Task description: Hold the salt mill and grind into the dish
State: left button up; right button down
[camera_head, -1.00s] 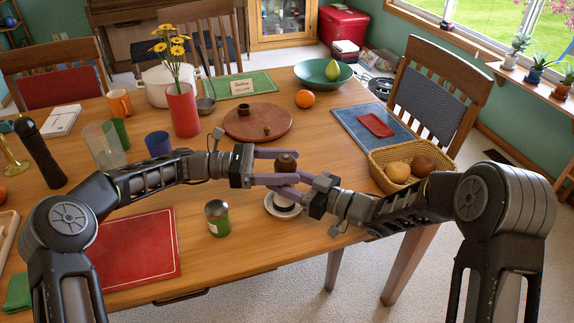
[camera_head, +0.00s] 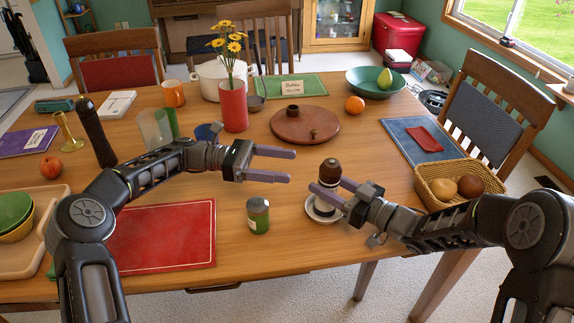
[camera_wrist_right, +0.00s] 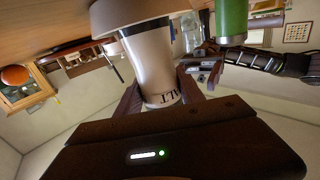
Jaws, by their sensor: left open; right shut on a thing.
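The salt mill (camera_head: 329,171) has a dark brown top and a pale body. It stands about upright over the small white dish (camera_head: 313,214); whether it touches the dish cannot be told. My right gripper (camera_head: 331,191) is shut on the mill's body from the right. In the right wrist view the mill's cream body (camera_wrist_right: 150,62) shows between the fingers, with part of an upside-down label. My left gripper (camera_head: 292,167) is open and empty, to the left of the mill's top and apart from it.
A green jar (camera_head: 258,217) stands left of the dish. A basket (camera_head: 447,199) with round items is to the right. Behind are a round wooden board (camera_head: 305,134) and a red vase (camera_head: 233,107). A red mat (camera_head: 165,235) lies front left.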

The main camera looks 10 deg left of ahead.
jog(key=c, duration=0.6)
grip_release()
jog(key=shift+c, duration=0.2)
jog(key=v, duration=1.2)
